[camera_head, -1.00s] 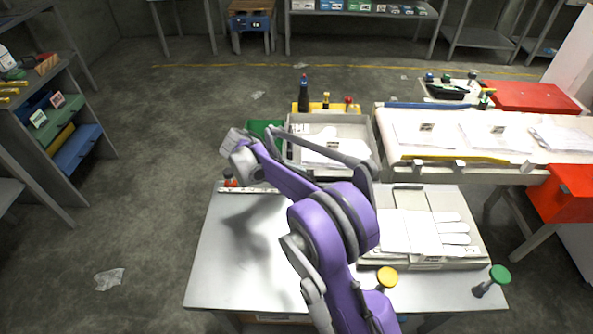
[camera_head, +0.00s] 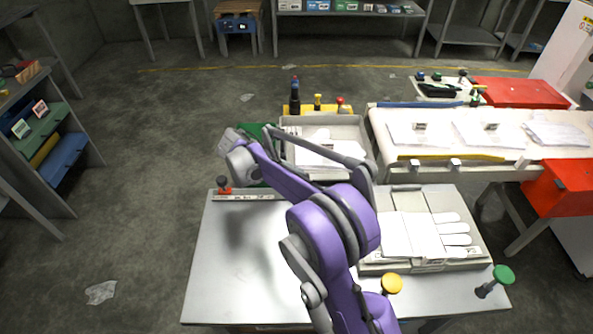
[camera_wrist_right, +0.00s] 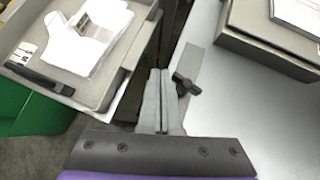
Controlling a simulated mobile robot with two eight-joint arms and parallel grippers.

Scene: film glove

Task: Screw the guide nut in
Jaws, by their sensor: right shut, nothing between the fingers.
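A black knob (camera_wrist_right: 186,85), which looks like the guide nut, sits at the end of a grey guide strip (camera_wrist_right: 192,62) in the right wrist view. My right gripper (camera_wrist_right: 160,75) is shut and empty, its fingertips just left of the knob; I cannot tell whether they touch it. In the head view the purple right arm hides the fingers. A pale guide rail (camera_head: 245,196) lies along the work table's (camera_head: 222,270) back left edge, with a red-and-black knob (camera_head: 223,186) at its left end. My left gripper is out of view.
A grey tray (camera_head: 352,128) with white gloves stands behind the table, with a green bin (camera_wrist_right: 25,115) beside it. A grey glove fixture (camera_head: 470,262) is on the right, near yellow (camera_head: 391,284) and green (camera_head: 503,274) knobs. The table's left front is clear.

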